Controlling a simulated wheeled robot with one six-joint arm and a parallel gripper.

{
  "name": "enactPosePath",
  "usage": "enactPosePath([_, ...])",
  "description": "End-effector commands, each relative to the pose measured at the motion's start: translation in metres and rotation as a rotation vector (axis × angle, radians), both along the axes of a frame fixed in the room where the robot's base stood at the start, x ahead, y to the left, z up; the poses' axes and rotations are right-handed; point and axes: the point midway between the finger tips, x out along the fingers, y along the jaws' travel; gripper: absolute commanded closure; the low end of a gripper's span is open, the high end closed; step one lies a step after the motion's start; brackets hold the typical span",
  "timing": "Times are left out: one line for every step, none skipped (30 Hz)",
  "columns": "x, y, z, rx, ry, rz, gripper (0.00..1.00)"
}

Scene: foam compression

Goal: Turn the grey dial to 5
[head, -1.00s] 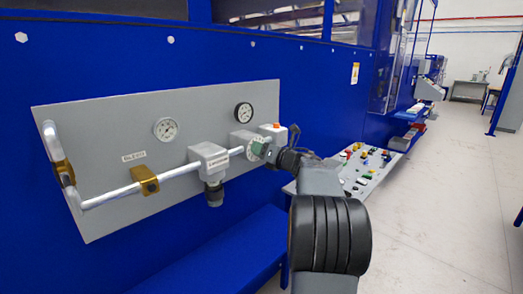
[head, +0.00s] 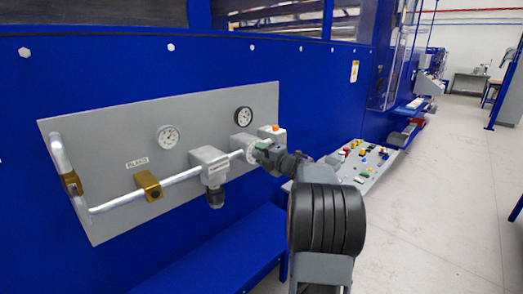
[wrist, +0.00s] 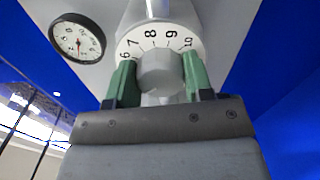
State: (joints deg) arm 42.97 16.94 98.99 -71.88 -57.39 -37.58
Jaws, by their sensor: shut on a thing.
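The grey dial (wrist: 160,72) is a round knob in front of a white scale plate (wrist: 150,35). In the wrist view the numbers 6, 7, 8, 9 and 10 show around its upper side; the lower part of the scale is hidden. No pointer mark is clear on the knob. My gripper (wrist: 158,80) has green fingers, one on each side of the knob, and is shut on it. In the head view my gripper (head: 262,152) is at the right part of the grey panel and covers most of the dial.
The grey panel (head: 110,185) carries a pipe (head: 180,177), a regulator (head: 212,165) and two gauges (head: 168,137) (head: 243,117). An orange button box (head: 275,130) is close to my gripper. A sloped control desk (head: 360,165) stands to the right. The floor at right is clear.

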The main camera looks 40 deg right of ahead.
Motion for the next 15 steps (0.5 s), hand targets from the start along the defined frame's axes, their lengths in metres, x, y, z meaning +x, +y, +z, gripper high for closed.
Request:
enactPosePath([0.0000,0.0000,0.0030,0.045,0.009,0.001,0.76])
enactPosePath([0.0000,0.0000,0.0029,0.073,0.014,0.000,0.76])
enactPosePath([0.0000,0.0000,0.0027,0.111,0.020,0.000,0.76])
enactPosePath([0.0000,0.0000,0.0024,0.139,0.026,0.000,0.76])
enactPosePath([0.0000,-0.0001,0.0022,0.166,0.031,0.000,0.76])
enactPosePath([0.0001,0.0000,0.0018,0.201,0.037,0.001,0.76])
enactPosePath([0.0001,0.0000,0.0017,0.227,0.043,0.001,0.76])
enactPosePath([0.0001,0.0000,0.0016,0.253,0.048,0.000,0.76])
enactPosePath([0.0001,0.0000,0.0016,0.285,0.052,0.000,0.76])
enactPosePath([0.0001,0.0000,0.0016,0.309,0.057,0.000,0.76])
enactPosePath([0.0001,0.0000,0.0015,0.333,0.061,0.000,0.76])
enactPosePath([0.0000,-0.0001,0.0013,0.363,0.066,0.000,0.76])
enactPosePath([0.0000,0.0000,0.0011,0.385,0.070,0.000,0.76])
enactPosePath([0.0000,0.0001,0.0009,0.405,0.074,0.000,0.76])
enactPosePath([0.0000,0.0002,0.0005,0.431,0.079,0.000,0.76])
